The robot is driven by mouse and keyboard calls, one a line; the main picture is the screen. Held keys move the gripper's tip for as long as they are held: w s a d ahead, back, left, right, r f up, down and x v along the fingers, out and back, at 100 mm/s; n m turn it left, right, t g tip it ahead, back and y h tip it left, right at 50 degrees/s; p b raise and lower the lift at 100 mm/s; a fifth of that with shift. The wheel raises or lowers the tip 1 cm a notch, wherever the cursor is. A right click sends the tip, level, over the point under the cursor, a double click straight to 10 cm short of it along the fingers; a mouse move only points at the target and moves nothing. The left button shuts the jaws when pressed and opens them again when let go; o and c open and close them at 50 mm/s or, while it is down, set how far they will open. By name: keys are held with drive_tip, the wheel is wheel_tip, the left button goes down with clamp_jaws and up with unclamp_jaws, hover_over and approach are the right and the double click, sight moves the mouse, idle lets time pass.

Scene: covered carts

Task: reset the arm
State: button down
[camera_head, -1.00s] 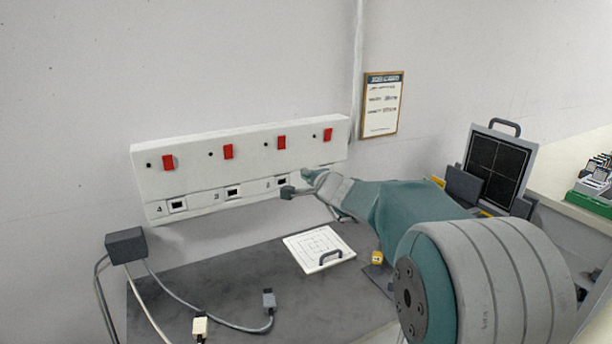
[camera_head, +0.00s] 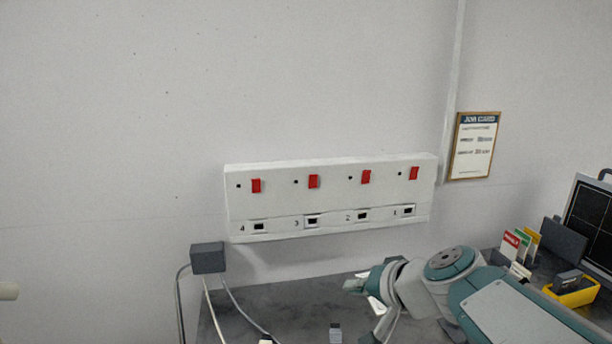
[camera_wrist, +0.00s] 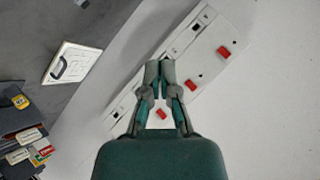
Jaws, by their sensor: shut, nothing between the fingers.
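My gripper (camera_wrist: 159,72) is shut and empty in the wrist view, its two fingertips together. Behind it in that view lies the white socket panel (camera_wrist: 190,62) with red switches. In the head view my teal and grey arm is folded low at the right, over the dark bench, below socket 1 of the panel (camera_head: 330,196). The gripper end there is small and partly hidden by the arm. Nothing is held.
A yellow bin (camera_head: 575,291), upright cards and a dark gridded panel (camera_head: 592,222) are at the right. A white board (camera_wrist: 72,63) with a handle lies on the bench.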

drive_tip(key=s+d+f+n+g+h, duration=0.1)
drive_tip(key=s+d+f+n+h, duration=0.1)
drive_tip(key=s, duration=0.6)
drive_tip(key=s+d+f+n+g+h, duration=0.2)
drive_tip(key=s+d+f+h, duration=0.2)
drive_tip(key=s, duration=0.5)
drive_tip(key=shift+d+f+h, duration=0.3)
drive_tip(key=shift+d+f, duration=0.2)
drive_tip(key=shift+f, duration=0.4)
